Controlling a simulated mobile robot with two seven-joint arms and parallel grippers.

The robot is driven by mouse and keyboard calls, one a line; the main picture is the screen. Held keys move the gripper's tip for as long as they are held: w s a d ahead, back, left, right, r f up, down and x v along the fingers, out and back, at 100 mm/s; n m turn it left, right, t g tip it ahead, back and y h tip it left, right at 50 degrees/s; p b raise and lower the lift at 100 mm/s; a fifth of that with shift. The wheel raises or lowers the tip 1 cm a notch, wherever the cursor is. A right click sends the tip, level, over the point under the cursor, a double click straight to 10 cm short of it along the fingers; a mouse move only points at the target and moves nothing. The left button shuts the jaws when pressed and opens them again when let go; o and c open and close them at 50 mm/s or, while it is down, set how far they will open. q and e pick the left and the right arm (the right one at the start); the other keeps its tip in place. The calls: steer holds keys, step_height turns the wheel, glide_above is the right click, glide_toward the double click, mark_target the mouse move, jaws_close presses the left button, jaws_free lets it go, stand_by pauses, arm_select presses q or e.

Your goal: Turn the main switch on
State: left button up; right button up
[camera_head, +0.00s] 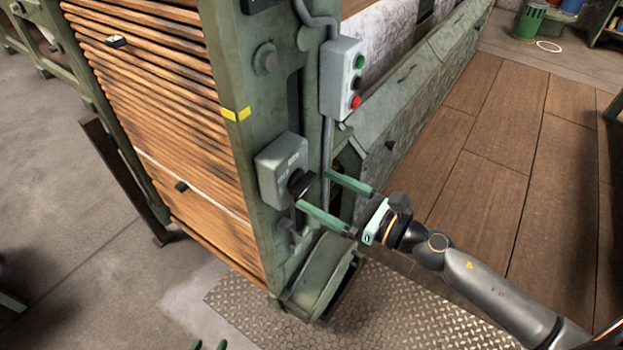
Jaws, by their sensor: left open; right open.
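The main switch (282,172) is a grey-green box with a black rotary knob (300,183) on the end of the green machine frame. Small lettering on its face is too small to read. My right gripper (312,188) comes in from the right with two green fingers spread apart. The fingertips are close to the knob, one below it and one to its right. I cannot tell whether they touch it.
A grey button box (343,78) with green, black and red buttons hangs above the switch, with a conduit running along the frame. Wooden slats (165,110) fill the machine's left side. A metal tread plate (400,315) lies below. Wooden floor (520,140) is open at right.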

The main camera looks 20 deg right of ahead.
mark_target(309, 185)
steer(key=shift+p+x, duration=0.35)
steer(key=shift+x, duration=1.2)
steer(key=c, duration=1.1)
